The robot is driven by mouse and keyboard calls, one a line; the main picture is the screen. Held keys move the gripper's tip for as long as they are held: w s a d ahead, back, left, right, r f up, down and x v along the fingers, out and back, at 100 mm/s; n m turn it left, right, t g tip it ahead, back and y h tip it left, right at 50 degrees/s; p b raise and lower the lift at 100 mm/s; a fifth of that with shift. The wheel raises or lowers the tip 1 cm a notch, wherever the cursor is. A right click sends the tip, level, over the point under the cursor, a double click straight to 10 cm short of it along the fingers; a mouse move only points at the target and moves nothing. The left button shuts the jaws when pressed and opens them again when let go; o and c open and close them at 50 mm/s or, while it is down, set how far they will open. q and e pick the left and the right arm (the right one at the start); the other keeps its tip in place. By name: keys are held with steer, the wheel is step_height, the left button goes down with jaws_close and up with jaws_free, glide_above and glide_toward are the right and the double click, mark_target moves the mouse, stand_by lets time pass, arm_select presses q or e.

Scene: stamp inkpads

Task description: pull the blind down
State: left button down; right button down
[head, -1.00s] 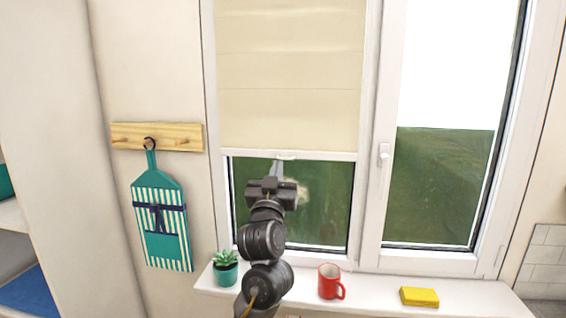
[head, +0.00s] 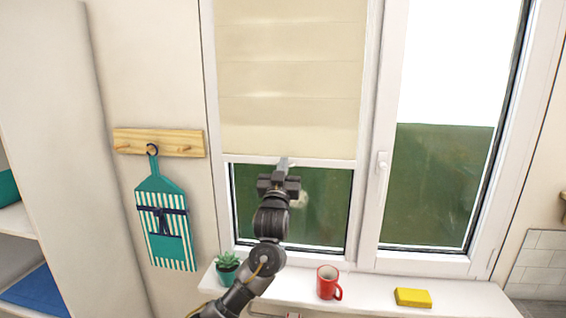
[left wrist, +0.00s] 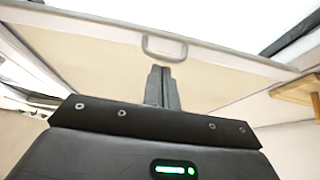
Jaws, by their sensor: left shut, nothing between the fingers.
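The cream blind (head: 290,60) covers the upper part of the left window pane, with a white bar (head: 245,160) along its bottom edge. In the left wrist view, a small looped pull handle (left wrist: 165,47) hangs on the bar (left wrist: 225,58). My left gripper (head: 283,164) is at the middle of the bar in the head view, in front of the handle and largely hiding it. Its fingers (left wrist: 160,70) are shut and empty, pointing at the handle; I cannot tell whether they touch it. My right gripper is not in view.
The sill below holds a potted plant (head: 227,268), a red mug (head: 328,283) and a yellow sponge (head: 413,298). The window handle (head: 382,163) is to the right.

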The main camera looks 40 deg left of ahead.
arm_select(q)
steer(key=shift+f, duration=0.25)
step_height(320, 180, down, 28)
steer(key=b, duration=1.6)
steer(key=shift+r, duration=0.35)
